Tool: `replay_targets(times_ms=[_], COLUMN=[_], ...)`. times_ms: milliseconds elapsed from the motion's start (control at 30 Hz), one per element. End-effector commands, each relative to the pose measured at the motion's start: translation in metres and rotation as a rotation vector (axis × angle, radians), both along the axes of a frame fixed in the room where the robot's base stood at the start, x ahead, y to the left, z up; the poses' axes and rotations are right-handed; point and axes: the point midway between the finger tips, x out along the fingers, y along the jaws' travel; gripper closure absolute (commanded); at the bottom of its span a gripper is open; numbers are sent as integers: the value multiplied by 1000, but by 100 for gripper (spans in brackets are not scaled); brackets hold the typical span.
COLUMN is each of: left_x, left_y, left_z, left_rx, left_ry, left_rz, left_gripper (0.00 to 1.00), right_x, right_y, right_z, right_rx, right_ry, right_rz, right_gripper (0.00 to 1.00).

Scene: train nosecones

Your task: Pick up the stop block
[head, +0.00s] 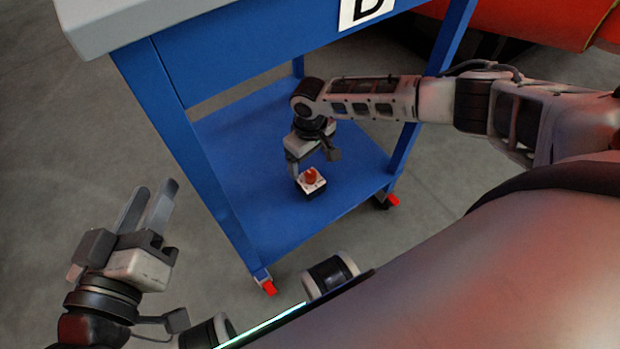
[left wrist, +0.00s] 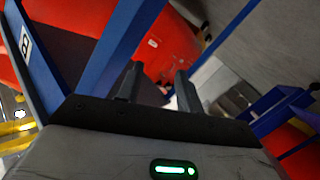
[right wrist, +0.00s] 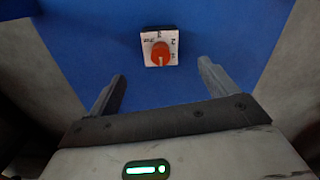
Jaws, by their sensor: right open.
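The stop block (head: 313,187) is a small white-topped block with a dark base and a red knob. It sits on the lower shelf (head: 258,135) of a blue cart. My right gripper (head: 314,164) is open just above it. In the right wrist view the stop block (right wrist: 160,48) shows beyond the open fingertips, roughly centred between them, with marks around the red knob. A gap shows between the fingers and the block. My left gripper (head: 156,188) is open and empty, out to the left of the cart above the floor.
The cart's blue legs (head: 185,135) and grey top (head: 130,22) frame the shelf. My right arm reaches in past the right leg (head: 403,150). A red body (head: 520,20) stands behind at the upper right. The shelf around the block looks clear.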

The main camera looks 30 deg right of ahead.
Motion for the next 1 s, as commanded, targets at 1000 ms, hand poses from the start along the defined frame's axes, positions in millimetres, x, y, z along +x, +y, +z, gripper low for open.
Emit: replay_targets(times_ms=[1000], left_x=[23], left_y=[5], left_z=[73], left_rx=[37], left_ry=[-611], left_rz=[28], left_gripper=[64], right_x=[-3], right_y=[0], right_z=[-95], right_rx=[1], right_ry=[-2], right_rz=[0], right_gripper=[15])
